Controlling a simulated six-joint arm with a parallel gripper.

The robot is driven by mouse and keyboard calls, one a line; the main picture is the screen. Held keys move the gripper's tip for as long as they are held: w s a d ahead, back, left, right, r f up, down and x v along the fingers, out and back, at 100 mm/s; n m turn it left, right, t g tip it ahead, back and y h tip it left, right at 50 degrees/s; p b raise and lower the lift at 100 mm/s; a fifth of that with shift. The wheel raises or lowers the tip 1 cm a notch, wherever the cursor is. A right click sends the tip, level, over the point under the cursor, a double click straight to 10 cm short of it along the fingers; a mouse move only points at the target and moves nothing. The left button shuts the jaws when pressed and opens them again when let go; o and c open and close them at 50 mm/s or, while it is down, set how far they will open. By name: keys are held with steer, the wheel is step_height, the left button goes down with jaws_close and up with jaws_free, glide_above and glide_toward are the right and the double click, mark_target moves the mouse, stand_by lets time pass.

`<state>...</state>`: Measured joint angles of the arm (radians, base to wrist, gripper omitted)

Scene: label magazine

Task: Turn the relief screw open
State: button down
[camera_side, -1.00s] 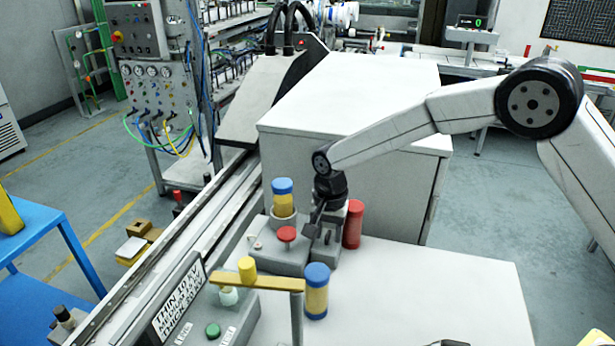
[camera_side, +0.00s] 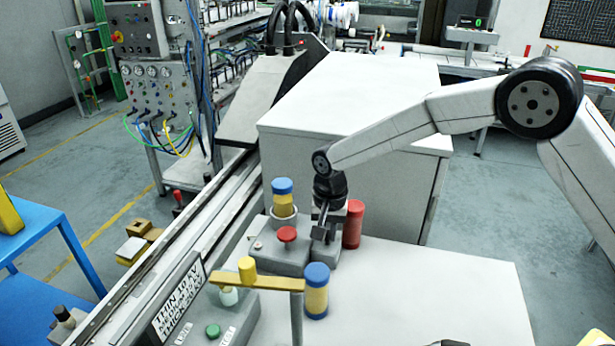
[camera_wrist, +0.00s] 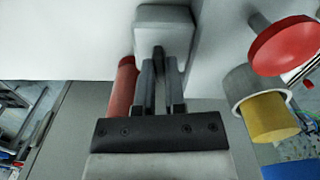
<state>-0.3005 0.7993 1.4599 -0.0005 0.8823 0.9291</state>
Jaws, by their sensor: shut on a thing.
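My gripper (camera_side: 322,232) points down at the small grey block (camera_side: 326,258), beside the red mushroom knob. It also shows in the wrist view (camera_wrist: 159,68), its two fingers reaching toward the pale grey block (camera_wrist: 163,18). The fingers are shut on a slim dark piece (camera_wrist: 158,58), which I take to be the relief screw. Its lower end meets the block; most of it is hidden by the fingers. In the side view the screw itself cannot be made out behind the gripper.
A red cylinder (camera_side: 353,224) stands close right of my gripper. A red mushroom knob (camera_side: 287,234) and a blue-and-yellow cylinder (camera_side: 283,199) in a grey cup are close left. Another blue-and-yellow cylinder (camera_side: 316,291) and a yellow bar (camera_side: 262,284) stand in front. The white tabletop (camera_side: 440,290) at right is mostly clear.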

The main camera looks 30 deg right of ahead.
steer(key=n, duration=1.8)
steer(key=shift+n, duration=0.4)
steer(key=n, duration=0.8)
steer(key=shift+n, duration=1.8)
